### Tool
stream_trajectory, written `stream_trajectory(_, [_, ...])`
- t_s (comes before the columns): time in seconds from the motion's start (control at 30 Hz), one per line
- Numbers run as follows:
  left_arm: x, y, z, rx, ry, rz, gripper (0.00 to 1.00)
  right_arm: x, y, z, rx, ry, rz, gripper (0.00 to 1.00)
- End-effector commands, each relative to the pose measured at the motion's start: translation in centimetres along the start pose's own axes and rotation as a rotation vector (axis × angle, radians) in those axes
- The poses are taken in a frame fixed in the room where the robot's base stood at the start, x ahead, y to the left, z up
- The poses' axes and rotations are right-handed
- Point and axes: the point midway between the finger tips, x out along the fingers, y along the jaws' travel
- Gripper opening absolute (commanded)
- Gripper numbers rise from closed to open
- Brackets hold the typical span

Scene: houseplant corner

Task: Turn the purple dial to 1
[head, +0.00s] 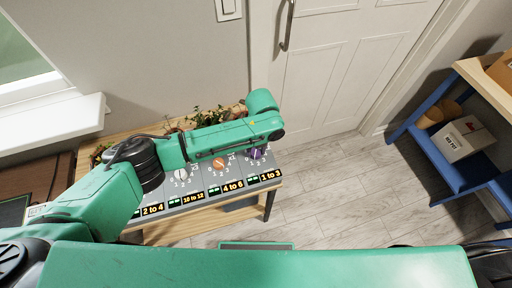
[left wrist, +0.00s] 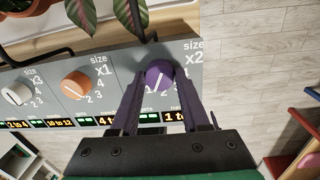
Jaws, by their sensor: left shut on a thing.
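The purple dial (left wrist: 158,77) is on the sloped grey panel (left wrist: 110,66), at the right end of a row of dials. A white pointer line crosses its face, slanting down and to the left in the left wrist view. My left gripper (left wrist: 160,84) is shut on the dial, one dark purple finger on each side. The fingers cover part of the scale, so I cannot tell which number the pointer marks. In the head view the purple dial (head: 256,153) shows just below my left forearm. My right gripper is not in view.
An orange dial (left wrist: 76,85) and a white dial (left wrist: 17,93) sit further left on the panel. Number labels run along its front edge. Potted plants (head: 208,117) stand behind the panel. A blue shelf (head: 450,170) with a box (head: 466,139) stands at right. Floor between is clear.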

Motion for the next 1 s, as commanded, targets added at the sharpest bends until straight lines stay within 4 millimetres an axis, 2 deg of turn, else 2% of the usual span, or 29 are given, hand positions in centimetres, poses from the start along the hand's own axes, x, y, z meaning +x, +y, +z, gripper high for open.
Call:
stream_trajectory(0.4, [-0.26, -0.06, 0.17, 0.193, -0.019, -0.002, 0.00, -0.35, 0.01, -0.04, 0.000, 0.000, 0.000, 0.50])
stream_trajectory(0.93, [-0.25, -0.06, 0.19, 0.217, -0.021, -0.002, 0.00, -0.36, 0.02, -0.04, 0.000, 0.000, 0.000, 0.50])
stream_trajectory(0.97, [-0.25, -0.06, 0.19, 0.217, -0.020, -0.002, 0.57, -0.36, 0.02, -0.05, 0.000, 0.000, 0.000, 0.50])
stream_trajectory(1.0, [-0.24, -0.06, 0.17, 0.217, -0.020, -0.002, 0.72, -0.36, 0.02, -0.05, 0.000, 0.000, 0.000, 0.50])
